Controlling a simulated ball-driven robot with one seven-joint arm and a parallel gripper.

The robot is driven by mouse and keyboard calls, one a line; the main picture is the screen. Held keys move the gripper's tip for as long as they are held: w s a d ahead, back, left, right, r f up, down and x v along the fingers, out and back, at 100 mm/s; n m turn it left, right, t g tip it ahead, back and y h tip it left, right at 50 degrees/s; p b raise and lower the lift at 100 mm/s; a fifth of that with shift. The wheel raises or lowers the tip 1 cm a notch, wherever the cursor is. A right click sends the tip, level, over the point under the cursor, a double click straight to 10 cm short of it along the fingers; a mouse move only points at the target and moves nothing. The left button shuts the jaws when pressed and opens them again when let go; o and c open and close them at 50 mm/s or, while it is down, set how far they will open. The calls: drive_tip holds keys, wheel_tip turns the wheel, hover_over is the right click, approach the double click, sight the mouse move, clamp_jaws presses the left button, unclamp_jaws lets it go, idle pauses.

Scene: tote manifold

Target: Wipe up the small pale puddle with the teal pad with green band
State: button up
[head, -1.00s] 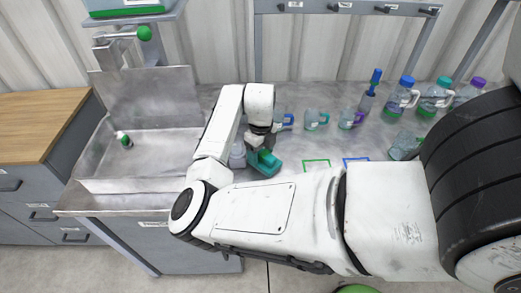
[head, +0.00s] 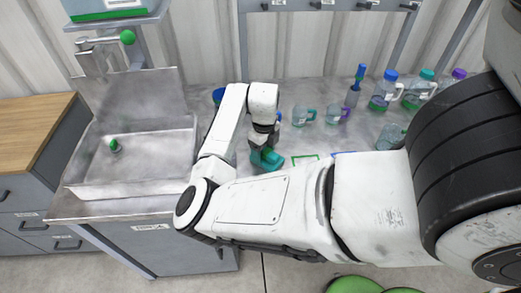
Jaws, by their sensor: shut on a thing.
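My gripper (head: 263,143) points down over the grey counter, right of the sink, and is shut on the teal pad (head: 269,160). The pad is at or just above the counter surface; I cannot tell if it touches. Its green band is too small to make out clearly. I cannot make out the pale puddle; my arm hides part of the counter around the pad.
A metal sink (head: 135,160) with a green-knobbed tap (head: 127,38) is at left. Clear mugs (head: 304,115) stand behind the pad. Several bottles (head: 384,92) and a blue-handled brush (head: 356,86) stand at back right. A green outline (head: 304,159) marks the counter.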

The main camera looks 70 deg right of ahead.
drive_tip(key=shift+s+f, duration=0.1)
drive_tip(key=shift+s, duration=0.1)
wheel_tip(320, 180, up, 6)
drive_tip(key=p, duration=0.4)
drive_tip(key=shift+w, duration=0.1)
drive_tip(key=shift+r, duration=1.5)
